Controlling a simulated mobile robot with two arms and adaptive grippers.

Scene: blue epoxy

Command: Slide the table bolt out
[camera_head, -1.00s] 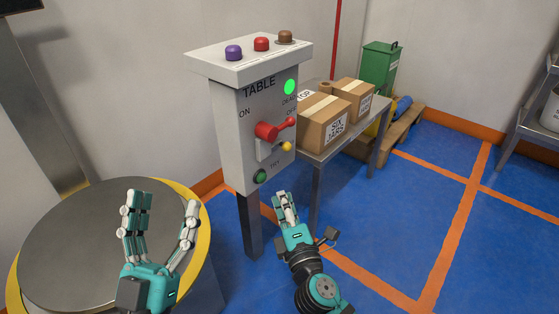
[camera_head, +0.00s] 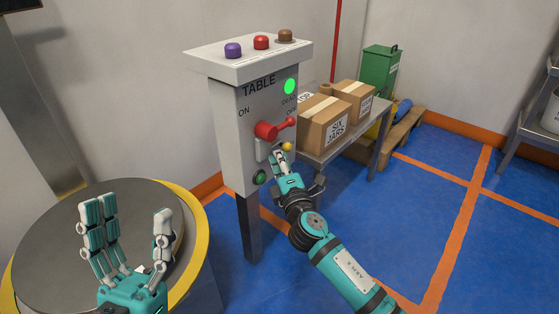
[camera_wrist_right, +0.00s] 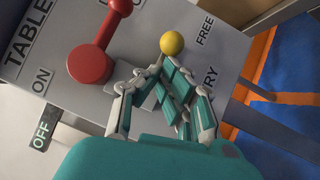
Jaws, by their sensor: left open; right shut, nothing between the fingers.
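The table bolt shows a yellow ball knob (camera_head: 287,147) on the front of the grey TABLE control box (camera_head: 238,130), below the red lever (camera_head: 268,130). In the right wrist view the yellow knob (camera_wrist_right: 172,43) stands just beyond my fingertips, near the word FREE. My right gripper (camera_head: 279,157) is shut and empty, with its tips right by the knob; I cannot tell whether they touch it. It also shows in the right wrist view (camera_wrist_right: 152,75). My left gripper (camera_head: 130,216) is open and empty in front of the round metal turntable (camera_head: 60,250).
Purple, red and brown buttons sit on the box top, and a green light (camera_head: 290,87) glows on its front. A green button (camera_head: 259,177) is low on the box. A side table with cardboard boxes (camera_head: 325,122) stands behind at the right. The blue floor at right is clear.

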